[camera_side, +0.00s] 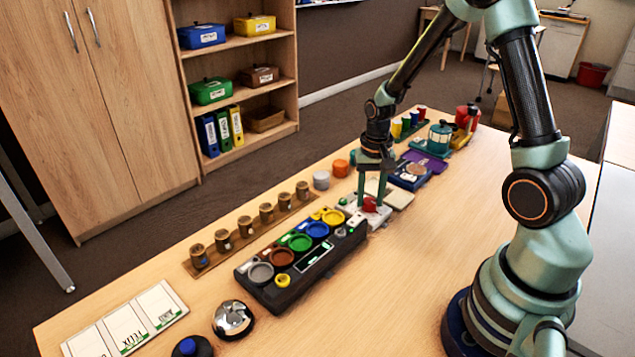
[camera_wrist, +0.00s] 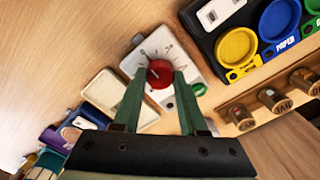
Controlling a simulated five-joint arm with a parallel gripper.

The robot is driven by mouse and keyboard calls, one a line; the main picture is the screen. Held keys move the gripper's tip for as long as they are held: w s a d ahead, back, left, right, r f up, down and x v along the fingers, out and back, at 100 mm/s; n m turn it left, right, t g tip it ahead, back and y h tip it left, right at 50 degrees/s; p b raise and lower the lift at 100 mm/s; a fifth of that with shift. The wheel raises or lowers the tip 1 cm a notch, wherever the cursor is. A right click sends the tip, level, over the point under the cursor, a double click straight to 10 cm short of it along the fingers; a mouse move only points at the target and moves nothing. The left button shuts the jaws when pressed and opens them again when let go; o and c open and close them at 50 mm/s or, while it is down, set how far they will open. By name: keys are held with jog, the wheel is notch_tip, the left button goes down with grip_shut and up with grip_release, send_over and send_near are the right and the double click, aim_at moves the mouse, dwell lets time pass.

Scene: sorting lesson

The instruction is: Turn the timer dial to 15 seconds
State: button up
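The timer is a white box (camera_side: 352,208) with a round red dial (camera_side: 369,204) on top. In the wrist view the timer's white face (camera_wrist: 184,50) carries dark scale marks around the red dial (camera_wrist: 159,74); the numbers are too small to read. My gripper (camera_side: 370,203) points down over the timer. In the wrist view its green fingers (camera_wrist: 161,72) are spread, one on each side of the dial. They look very close to its sides; I cannot tell whether they touch. A green button (camera_wrist: 198,89) shows beside the right finger.
A black tray (camera_side: 292,290) with coloured round dishes stands left of the timer. A wooden rack (camera_side: 228,250) of small pots runs behind it. A cream tray (camera_side: 397,198) and a blue scale-like box (camera_side: 408,178) lie to the right. The table front is clear.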

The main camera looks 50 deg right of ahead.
grip_shut()
jog(key=m, duration=0.8)
jog(key=shift+m, duration=0.3)
jog(key=m, duration=0.9)
jog(key=shift+r, duration=0.1)
dwell(0.4)
